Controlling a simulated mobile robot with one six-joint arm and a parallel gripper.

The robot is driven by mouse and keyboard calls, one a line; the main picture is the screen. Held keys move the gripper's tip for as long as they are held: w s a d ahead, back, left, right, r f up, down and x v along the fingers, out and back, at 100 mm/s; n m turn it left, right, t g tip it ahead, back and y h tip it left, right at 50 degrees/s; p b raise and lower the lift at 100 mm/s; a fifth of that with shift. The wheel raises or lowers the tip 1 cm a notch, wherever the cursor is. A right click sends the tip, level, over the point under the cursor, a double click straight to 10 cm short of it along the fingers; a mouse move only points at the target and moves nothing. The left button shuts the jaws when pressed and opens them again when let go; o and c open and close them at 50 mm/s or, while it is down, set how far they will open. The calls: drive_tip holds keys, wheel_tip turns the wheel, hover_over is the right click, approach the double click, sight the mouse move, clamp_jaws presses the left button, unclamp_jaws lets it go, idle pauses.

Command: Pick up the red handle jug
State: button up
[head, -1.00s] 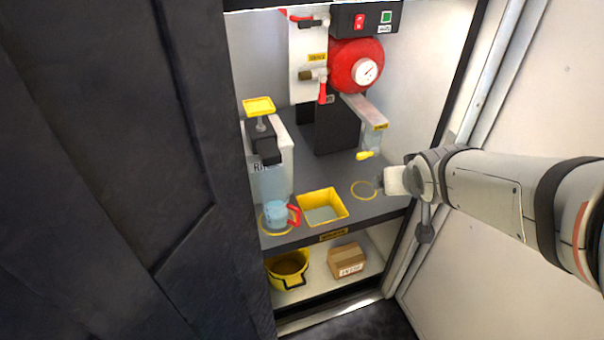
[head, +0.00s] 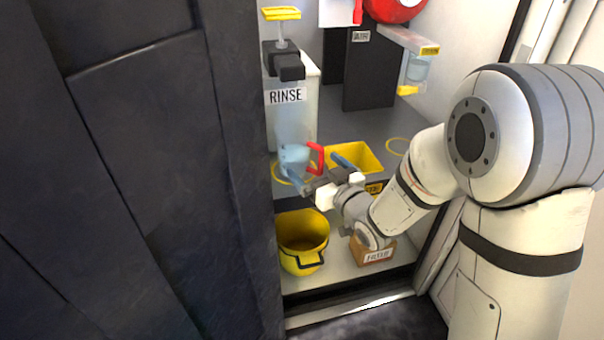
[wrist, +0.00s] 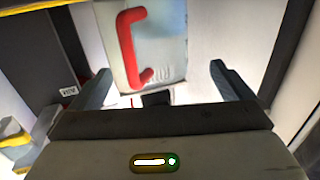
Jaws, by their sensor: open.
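The clear bluish jug (head: 293,158) with a red handle (head: 317,158) stands on the grey shelf, within a yellow ring marking, in front of the RINSE tank. My gripper (head: 318,174) is open and empty, with its two blue-grey fingers apart close to the jug's front, near the handle. In the wrist view, the red handle (wrist: 130,45) lies ahead of and between the open fingers of my gripper (wrist: 160,82), and the jug's pale wall (wrist: 165,45) is behind it. I cannot tell whether a finger touches the jug.
A yellow square bin (head: 362,158) sits just right of the jug. The RINSE tank (head: 290,125) with a yellow-topped pump is behind it. A yellow bucket (head: 302,240) and a cardboard FILTER box (head: 376,254) stand on the lower shelf. The dark door (head: 130,180) bounds the left side.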

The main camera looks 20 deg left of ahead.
sight(303, 157)
drive_tip(key=shift+w+a+f, duration=0.25)
drive_tip(key=shift+a+f, duration=0.05)
drive_tip(key=shift+a, duration=0.35)
drive_tip(key=b+x, duration=0.1)
drive_tip(key=x, duration=0.1)
drive_tip(key=b+x, duration=0.1)
drive_tip(key=x, duration=0.2)
drive_tip(key=shift+w+f, duration=0.2)
drive_tip(key=shift+w, duration=0.15)
drive_tip(key=shift+w+a+r, duration=0.15)
drive_tip(key=shift+w+a, duration=0.25)
drive_tip(key=shift+a, duration=0.05)
drive_tip(key=shift+c, duration=0.4)
